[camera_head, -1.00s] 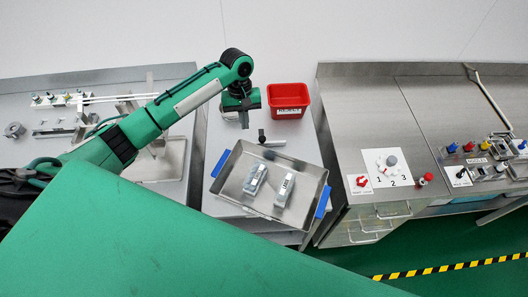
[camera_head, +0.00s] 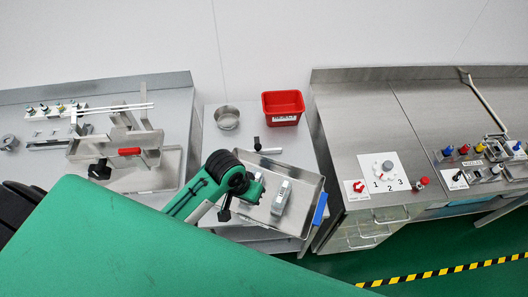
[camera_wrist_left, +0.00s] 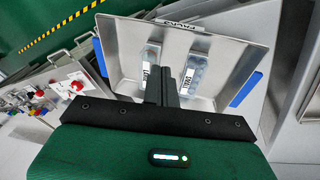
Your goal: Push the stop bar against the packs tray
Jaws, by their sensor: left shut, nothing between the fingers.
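The stop bar (camera_head: 268,151) is a short grey bar with a black knob, lying just behind the packs tray in the head view. I cannot tell whether it touches the rim. The packs tray (camera_head: 307,184) is a shallow metal tray with blue handles, set askew; it also shows in the left wrist view (camera_wrist_left: 226,44). One silver-white pack (camera_head: 281,197) is plain; my arm covers the other in the head view, but both show in the wrist view. My left gripper (camera_head: 226,213) is shut and empty over the tray, in front of the bar. My right gripper is not in view.
A red bin (camera_head: 283,106) and a round metal bowl (camera_head: 227,117) stand behind the bar. A metal fixture with a red handle (camera_head: 130,152) is at the left. A console with knobs (camera_head: 388,172) is at the right.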

